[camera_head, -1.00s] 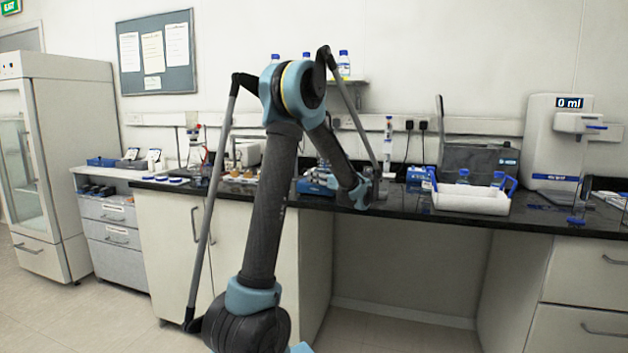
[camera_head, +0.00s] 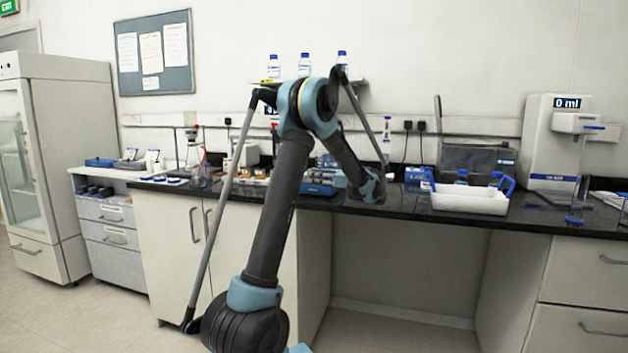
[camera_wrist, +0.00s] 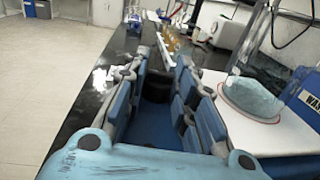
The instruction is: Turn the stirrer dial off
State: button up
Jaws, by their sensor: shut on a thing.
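The stirrer (camera_head: 318,186) is a low blue unit on the black bench, partly hidden by my arm in the head view. In the wrist view its pale top plate (camera_wrist: 262,132) is at the right. My gripper (camera_wrist: 166,75) reaches along the bench front, its blue-padded fingers on either side of a dark round knob (camera_wrist: 157,88), which looks like the stirrer dial. The gripper is shut on it. The dial's mark and setting cannot be read. In the head view my wrist hides the fingers and the dial.
A white tray with blue handles (camera_head: 470,198) stands to the right. Small amber bottles (camera_wrist: 171,40) stand beyond the gripper. A blue warning-labelled box (camera_wrist: 305,98) is at the right of the wrist view. The bench front edge runs close beside my gripper.

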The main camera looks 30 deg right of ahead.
jog(key=shift+w, duration=0.1)
jog(key=o, duration=0.8)
jog(key=v, duration=1.2)
jog(key=shift+w+a, duration=0.1)
